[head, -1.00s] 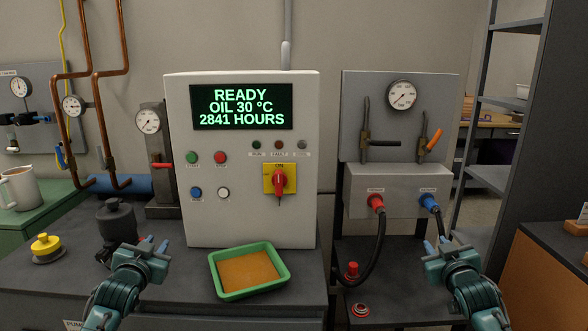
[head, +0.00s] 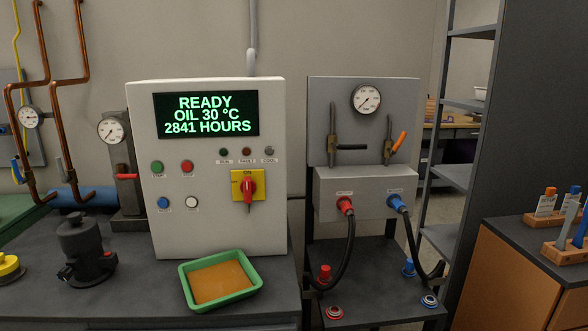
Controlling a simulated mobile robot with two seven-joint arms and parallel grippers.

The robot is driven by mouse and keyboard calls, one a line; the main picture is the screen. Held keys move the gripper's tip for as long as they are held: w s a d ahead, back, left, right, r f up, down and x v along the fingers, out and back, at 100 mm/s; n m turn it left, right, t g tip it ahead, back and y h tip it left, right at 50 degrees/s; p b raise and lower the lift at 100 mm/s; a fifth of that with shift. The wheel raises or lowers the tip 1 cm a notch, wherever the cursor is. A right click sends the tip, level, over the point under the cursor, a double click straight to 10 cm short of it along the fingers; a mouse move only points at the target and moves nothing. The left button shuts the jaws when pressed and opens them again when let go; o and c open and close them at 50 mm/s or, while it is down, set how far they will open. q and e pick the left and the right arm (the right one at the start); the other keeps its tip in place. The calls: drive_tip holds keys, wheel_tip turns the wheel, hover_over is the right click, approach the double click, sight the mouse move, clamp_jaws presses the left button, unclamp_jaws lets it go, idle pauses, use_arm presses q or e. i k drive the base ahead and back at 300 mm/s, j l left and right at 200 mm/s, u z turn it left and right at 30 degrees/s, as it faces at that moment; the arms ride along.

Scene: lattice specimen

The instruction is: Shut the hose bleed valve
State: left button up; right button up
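On the grey hose panel (head: 322,95), two small brass valves stand below a round gauge (head: 366,99). The left valve has a black lever (head: 351,147) lying level, pointing right. The right valve has an orange lever (head: 400,142) slanting up to the right. I see no readable label that tells which is the hose bleed valve. Below them, a grey box (head: 365,190) has a red fitting (head: 345,204) and a blue fitting (head: 394,202), each with a black hose hanging down. Neither of my grippers is in view.
The control cabinet (head: 222,220) reads READY, OIL 30 °C, 2841 HOURS; its red switch (head: 248,188) is upright on a yellow plate. A green tray (head: 190,290) of amber liquid sits before it. Shelving (head: 447,175) and a wooden cabinet (head: 515,275) stand at right.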

sight(392, 151)
drive_tip(key=i+l+u, duration=0.15)
drive_tip(key=l+u, duration=0.25)
drive_tip(key=l, duration=1)
drive_tip(key=k+l+u, duration=0.1)
drive_tip(key=l+u, duration=0.35)
drive_tip(key=l, duration=0.9)
